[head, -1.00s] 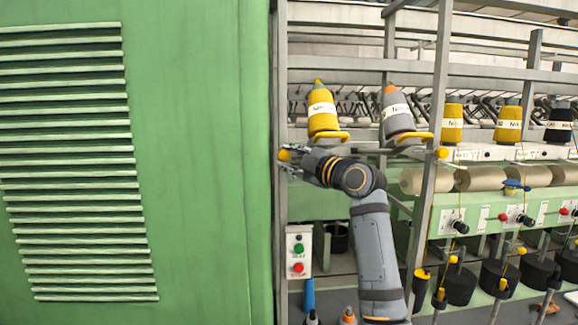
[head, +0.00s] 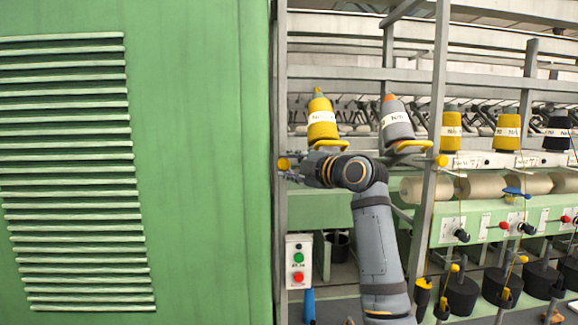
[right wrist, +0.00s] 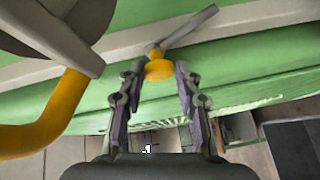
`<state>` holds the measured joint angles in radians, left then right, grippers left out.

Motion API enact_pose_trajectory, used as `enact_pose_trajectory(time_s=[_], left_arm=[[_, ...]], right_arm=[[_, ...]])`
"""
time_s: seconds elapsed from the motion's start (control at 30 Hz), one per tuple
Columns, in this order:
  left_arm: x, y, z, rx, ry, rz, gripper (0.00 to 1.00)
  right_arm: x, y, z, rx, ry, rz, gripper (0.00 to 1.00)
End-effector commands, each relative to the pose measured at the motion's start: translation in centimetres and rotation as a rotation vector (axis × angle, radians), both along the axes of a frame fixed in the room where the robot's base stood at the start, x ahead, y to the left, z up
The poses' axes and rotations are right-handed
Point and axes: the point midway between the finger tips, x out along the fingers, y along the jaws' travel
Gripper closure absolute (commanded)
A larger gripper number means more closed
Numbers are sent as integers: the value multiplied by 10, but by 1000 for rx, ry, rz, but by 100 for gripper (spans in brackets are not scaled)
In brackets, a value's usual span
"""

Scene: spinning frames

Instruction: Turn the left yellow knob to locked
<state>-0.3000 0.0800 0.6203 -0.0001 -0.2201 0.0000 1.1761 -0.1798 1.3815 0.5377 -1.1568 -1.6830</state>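The left yellow knob (head: 283,164) sits on the grey upright post beside the green panel. In the right wrist view the knob (right wrist: 159,70) is a round yellow disc on a yellow stem, with a grey bar behind it. My right gripper (head: 288,170) is at the knob, coming from the right. In the right wrist view its two fingers (right wrist: 159,80) stand apart, one on each side of the knob, with narrow gaps and no clear grip. Another yellow knob (head: 442,160) is on the post to the right. My left gripper is not in view.
A yellow spool (head: 322,122) and a grey spool (head: 396,122) stand on yellow holders just above my right arm. A switch box (head: 299,261) with green and red buttons is below. The large green panel (head: 200,160) fills the left side.

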Motion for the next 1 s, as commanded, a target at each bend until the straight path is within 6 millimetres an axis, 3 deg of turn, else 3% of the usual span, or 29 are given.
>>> enact_pose_trajectory(time_s=[0.37,0.8,1.0], left_arm=[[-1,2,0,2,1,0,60],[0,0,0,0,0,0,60],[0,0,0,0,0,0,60]], right_arm=[[-3,-3,1,1,-2,0,60],[-77,-62,5,-1,-2,-4,60],[-93,-73,6,1,1,-1,60]])
